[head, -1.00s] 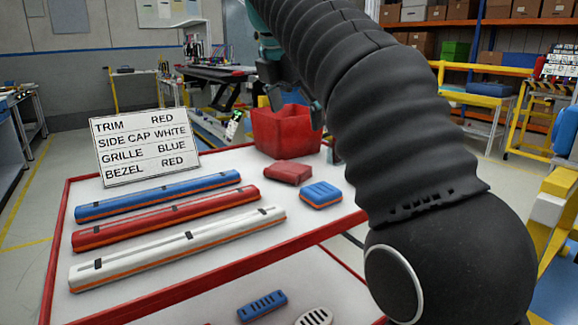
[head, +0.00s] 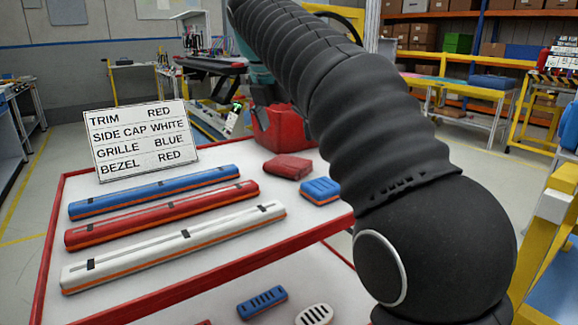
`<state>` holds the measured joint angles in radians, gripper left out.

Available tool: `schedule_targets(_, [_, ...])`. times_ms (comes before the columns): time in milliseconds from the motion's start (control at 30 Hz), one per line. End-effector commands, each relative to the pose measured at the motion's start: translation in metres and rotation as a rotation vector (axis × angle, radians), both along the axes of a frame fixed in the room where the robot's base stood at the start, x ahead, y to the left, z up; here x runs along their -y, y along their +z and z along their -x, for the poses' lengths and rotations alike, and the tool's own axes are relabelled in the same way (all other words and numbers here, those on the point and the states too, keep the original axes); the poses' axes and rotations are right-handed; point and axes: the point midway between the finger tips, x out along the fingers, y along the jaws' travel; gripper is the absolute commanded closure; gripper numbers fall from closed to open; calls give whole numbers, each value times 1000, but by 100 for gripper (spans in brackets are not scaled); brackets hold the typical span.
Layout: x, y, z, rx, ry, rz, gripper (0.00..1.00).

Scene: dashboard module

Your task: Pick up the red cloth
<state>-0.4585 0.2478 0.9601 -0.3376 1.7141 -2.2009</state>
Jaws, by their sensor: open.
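A low, soft-edged red piece (head: 288,166), which looks like the folded red cloth, lies on the white top of the red-edged table, near its far right side. My gripper (head: 266,94) shows only in part, behind my black arm, above the red bin and beyond the red piece. It is open and apart from the red piece.
A red bin (head: 277,130) stands behind the red piece. A blue ribbed piece (head: 320,190) lies just right of it. Blue (head: 150,193), red (head: 160,215) and white (head: 175,245) bars lie left, before a label board (head: 140,140). Small parts lie on the lower shelf.

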Motion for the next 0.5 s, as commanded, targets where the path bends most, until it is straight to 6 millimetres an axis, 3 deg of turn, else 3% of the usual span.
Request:
schedule_targets(333, [4,-24,-7,-1,0,0,0])
schedule_targets(500, [6,-50,-13,-1,0,0,0])
